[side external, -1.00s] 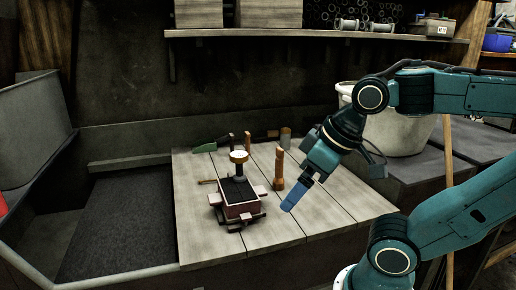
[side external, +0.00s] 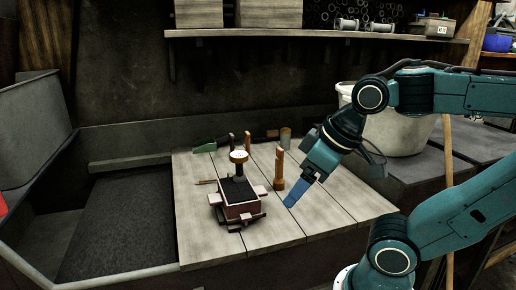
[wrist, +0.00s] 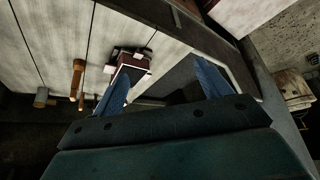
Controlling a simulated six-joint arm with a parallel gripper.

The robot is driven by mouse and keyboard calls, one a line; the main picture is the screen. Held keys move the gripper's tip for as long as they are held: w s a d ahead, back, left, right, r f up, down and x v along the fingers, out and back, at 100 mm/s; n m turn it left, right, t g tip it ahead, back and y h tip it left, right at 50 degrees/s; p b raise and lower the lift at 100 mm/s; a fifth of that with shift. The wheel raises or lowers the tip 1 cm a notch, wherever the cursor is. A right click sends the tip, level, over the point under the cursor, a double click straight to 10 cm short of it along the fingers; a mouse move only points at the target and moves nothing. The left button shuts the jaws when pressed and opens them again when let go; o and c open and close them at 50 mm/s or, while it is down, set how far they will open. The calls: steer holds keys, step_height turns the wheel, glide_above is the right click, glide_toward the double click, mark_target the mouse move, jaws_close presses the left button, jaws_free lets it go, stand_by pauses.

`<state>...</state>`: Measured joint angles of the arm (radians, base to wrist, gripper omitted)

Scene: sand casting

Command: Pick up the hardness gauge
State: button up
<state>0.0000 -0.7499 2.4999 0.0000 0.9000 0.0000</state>
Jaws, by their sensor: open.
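The hardness gauge (side external: 239,158) has a round, pale-faced dial with a brass-coloured rim on a dark stem. It stands upright on the black sand of a reddish moulding flask (side external: 241,212). The flask also shows in the wrist view (wrist: 138,60), but I cannot make out the gauge clearly there. My gripper (side external: 290,201) points down to the left over the table, to the right of the flask and apart from it. In the wrist view its two blue fingers (wrist: 160,86) are spread apart with nothing held between them.
The plank table (side external: 318,222) has free room to the right and front of the flask. An upright wooden tool (side external: 279,168) stands right of the gauge. A green-handled tool (side external: 204,147) and a grey cylinder (side external: 286,138) are behind. A pale bucket (side external: 405,130) stands at right.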

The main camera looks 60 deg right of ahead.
steer(key=w+d+r+m+g, duration=0.1)
steer(key=w+d+r+m, duration=0.2)
steer(key=w+m, duration=0.3)
steer(key=w+d+r+m+g, duration=0.2)
steer(key=w+d+r+m, duration=0.1)
steer(key=w, duration=0.4)
steer(key=m+g, duration=0.3)
steer(key=m, duration=0.7)
glide_above(239, 154)
step_height(239, 154, down, 4)
steer(key=shift+r, duration=0.2)
steer(key=shift+f, duration=4.3)
steer(key=shift+f, duration=0.1)
